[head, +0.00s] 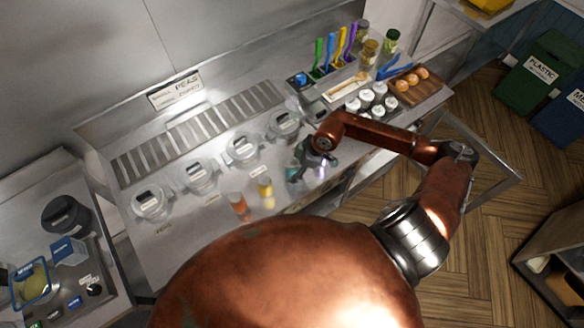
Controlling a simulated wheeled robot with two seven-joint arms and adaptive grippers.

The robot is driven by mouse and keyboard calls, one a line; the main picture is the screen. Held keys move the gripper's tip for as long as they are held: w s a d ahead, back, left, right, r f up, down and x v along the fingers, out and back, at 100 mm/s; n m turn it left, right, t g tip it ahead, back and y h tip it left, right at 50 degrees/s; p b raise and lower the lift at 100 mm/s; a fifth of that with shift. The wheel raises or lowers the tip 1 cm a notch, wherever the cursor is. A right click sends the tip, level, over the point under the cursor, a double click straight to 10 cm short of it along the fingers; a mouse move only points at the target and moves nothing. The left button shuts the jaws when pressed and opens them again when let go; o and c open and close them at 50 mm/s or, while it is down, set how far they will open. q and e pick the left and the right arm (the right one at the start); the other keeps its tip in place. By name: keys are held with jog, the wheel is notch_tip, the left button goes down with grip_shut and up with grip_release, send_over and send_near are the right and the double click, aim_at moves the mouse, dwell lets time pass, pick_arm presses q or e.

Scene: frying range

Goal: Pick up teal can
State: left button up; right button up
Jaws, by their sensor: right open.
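A small teal can (292,170) stands near the front edge of the steel counter (180,245), right of a yellow bottle (265,187) and an orange bottle (239,205). My right gripper (309,171) is open just right of the teal can, over the counter's front edge. Its dark fingers partly cover the can. I cannot tell whether they touch it. My left gripper is out of view.
Several lidded glass jars (242,150) stand in a row behind the bottles. White-capped jars (366,97), a wooden tray (418,88) with round orange-brown items and colored utensils (330,50) crowd the right end. The left front counter is clear.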

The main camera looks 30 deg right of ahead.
jog(key=shift+x, duration=1.05)
jog(key=c, duration=0.8)
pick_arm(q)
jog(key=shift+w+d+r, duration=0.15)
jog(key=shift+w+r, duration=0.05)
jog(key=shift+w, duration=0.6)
pick_arm(e)
jog(key=c, duration=0.7)
jog(key=shift+o, duration=0.2)
jog(key=shift+r, duration=0.1)
